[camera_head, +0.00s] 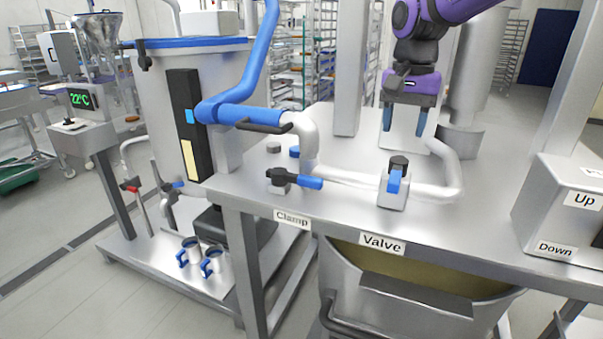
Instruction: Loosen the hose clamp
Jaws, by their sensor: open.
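My gripper (405,120), with a purple body and two blue fingers, points down over the right part of the steel table (480,205). Its fingers are apart and nothing shows between them. A blue hose (255,75) meets a steel pipe (308,140) at the left. A black lever (265,127) sits at this joint. A black clamp piece with a blue handle (308,183) lies low on the table behind the label "Clamp" (291,219). I cannot tell which of these two is the hose clamp. My gripper is apart from both, to their right.
A vertical post (356,70) rises behind. A box marked "Up" and "Down" (560,205) stands at the right.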

